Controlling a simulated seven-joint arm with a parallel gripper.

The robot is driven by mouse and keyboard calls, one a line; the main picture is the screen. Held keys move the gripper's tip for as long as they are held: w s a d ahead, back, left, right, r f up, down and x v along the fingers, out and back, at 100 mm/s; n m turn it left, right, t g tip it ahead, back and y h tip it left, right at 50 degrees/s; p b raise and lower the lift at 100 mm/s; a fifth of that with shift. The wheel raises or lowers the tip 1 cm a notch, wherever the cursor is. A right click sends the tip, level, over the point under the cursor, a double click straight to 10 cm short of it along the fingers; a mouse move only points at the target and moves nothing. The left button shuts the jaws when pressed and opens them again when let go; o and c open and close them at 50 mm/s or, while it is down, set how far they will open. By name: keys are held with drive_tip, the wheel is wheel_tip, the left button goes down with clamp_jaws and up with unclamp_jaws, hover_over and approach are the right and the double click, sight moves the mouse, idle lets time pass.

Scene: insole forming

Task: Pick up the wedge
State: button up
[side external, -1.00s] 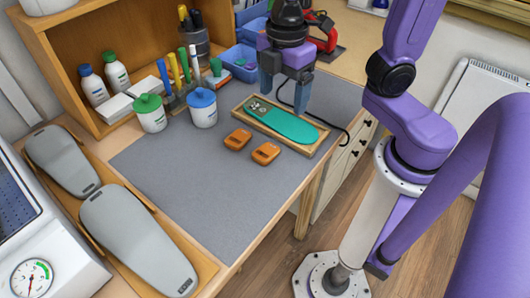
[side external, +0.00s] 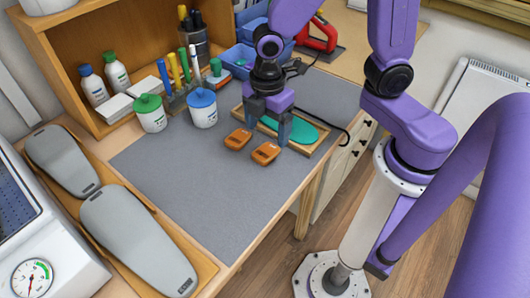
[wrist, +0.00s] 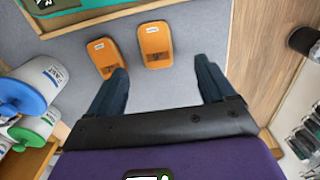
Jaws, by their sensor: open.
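Two orange wedges lie side by side on the grey mat (side external: 190,190). The left wedge (side external: 238,139) is nearer the jars and the right wedge (side external: 266,153) is nearer the table's edge. In the wrist view the left wedge (wrist: 104,55) is partly covered by my left finger's tip. The right wedge (wrist: 155,45) shows ahead of the gap between my fingers, nearer the left finger. My gripper (side external: 266,130) is open and empty, fingers down, close to the wedges on the tray side. It also shows open in the wrist view (wrist: 162,70).
A wooden tray (side external: 308,152) with a green insole lies beside the wedges. White jars with a blue lid (side external: 202,98) and a green lid (side external: 150,103) stand to the left. Grey insole forms (side external: 137,240) lie at the front left. The mat's front is clear.

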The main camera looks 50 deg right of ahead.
sight(265, 152)
drive_tip(key=shift+w+f, duration=0.15)
drive_tip(key=shift+f, duration=1.55)
drive_tip(key=shift+w+f, duration=0.1)
drive_tip(key=shift+f, duration=1.55)
drive_tip(key=c, duration=1.1)
